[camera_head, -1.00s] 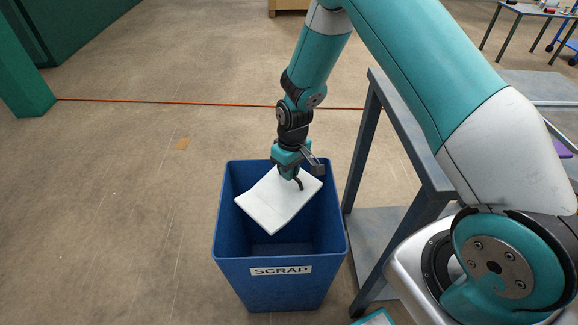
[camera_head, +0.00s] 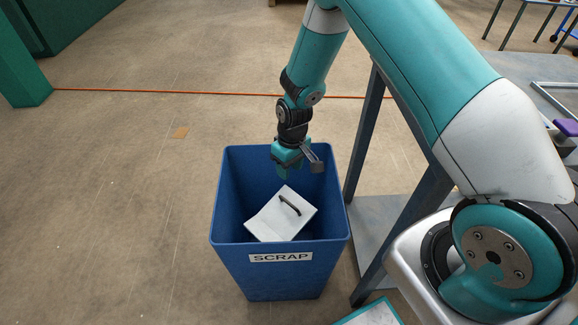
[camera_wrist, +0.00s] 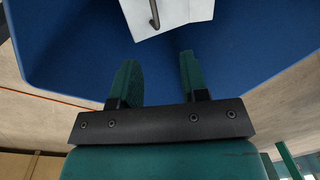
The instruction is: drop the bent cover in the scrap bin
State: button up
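The bent cover (camera_head: 270,222) is a white plate with a dark handle. It is inside the blue scrap bin (camera_head: 226,229), tilted, below and apart from my gripper (camera_head: 292,172). Whether it rests on the bottom or is still falling I cannot tell. In the wrist view the cover (camera_wrist: 185,12) shows at the top edge, beyond the fingertips. My gripper (camera_wrist: 158,68) is open there, its two green fingers apart with nothing between them. It hangs over the bin's opening, and the bin's blue inner wall (camera_wrist: 75,50) surrounds the view.
A grey metal table frame (camera_head: 367,135) stands close to the right of the bin. An orange line (camera_head: 170,92) crosses the floor behind it. The floor (camera_head: 100,200) left of the bin is clear. A green structure (camera_head: 25,75) is at the far left.

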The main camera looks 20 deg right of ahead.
jog(key=shift+r, duration=0.1)
notch_tip(320, 180, up, 17)
jog(key=d+p, duration=0.1)
jog(key=shift+w+d+p, duration=0.15)
jog(key=shift+w+p, duration=0.1)
jog(key=shift+p, duration=0.15)
jog(key=shift+r, duration=0.1)
dwell(0.8)
